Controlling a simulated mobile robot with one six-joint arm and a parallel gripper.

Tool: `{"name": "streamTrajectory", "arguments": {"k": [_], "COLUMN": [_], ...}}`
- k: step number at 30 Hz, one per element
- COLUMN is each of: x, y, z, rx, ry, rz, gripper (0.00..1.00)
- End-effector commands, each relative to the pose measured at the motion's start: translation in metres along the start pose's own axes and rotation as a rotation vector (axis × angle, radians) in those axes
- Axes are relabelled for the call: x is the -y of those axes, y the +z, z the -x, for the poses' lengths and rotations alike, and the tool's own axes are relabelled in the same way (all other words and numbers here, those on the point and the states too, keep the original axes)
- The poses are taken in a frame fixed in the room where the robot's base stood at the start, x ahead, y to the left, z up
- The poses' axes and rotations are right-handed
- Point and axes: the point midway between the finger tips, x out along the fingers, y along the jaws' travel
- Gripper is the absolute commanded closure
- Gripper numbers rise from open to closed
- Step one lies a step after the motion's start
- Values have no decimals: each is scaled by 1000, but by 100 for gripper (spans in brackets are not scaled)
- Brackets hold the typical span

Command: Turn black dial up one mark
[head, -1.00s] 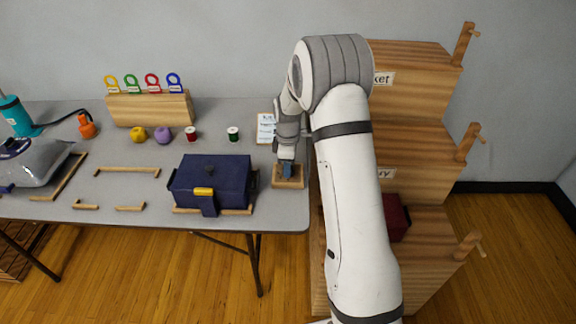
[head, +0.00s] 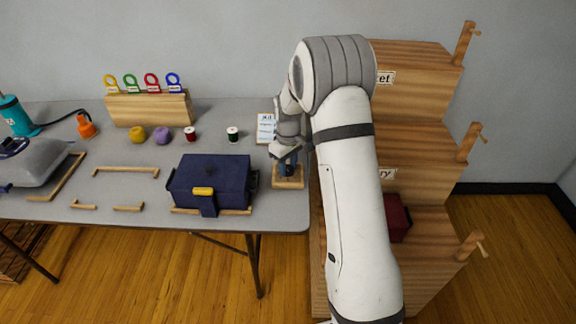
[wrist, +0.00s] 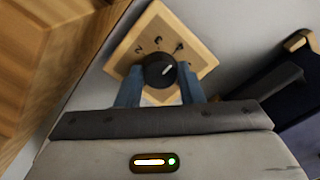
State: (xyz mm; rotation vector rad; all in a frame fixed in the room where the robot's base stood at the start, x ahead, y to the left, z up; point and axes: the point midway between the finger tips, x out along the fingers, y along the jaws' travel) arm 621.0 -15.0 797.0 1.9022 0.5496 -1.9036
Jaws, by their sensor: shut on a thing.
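The black dial (wrist: 158,72) sits on a square wooden plate (wrist: 200,62) with dark marks along its upper side. A pale pointer line on the dial points up and right, toward the rightmost visible mark; the marks are too small to read surely. My gripper (wrist: 161,88) is shut on the dial, one blue finger on each side. In the head view the plate (head: 288,183) lies at the table's right end, under my gripper (head: 288,166); the dial is mostly hidden there.
A dark blue box (head: 210,182) with a yellow latch stands just left of the plate. A white card (head: 265,128) is behind it. Wooden steps (head: 412,150) rise close on the right, with a dark red box (head: 397,217). Spools and yarn balls lie farther left.

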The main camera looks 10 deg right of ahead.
Motion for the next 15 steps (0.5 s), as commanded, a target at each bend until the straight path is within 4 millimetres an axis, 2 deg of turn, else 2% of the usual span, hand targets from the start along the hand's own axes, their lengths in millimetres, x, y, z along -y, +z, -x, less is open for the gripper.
{"name": "streamTrajectory", "arguments": {"k": [15], "x": [-1], "y": [0], "z": [1], "rx": [-1], "ry": [2], "rz": [-33], "gripper": [89]}}
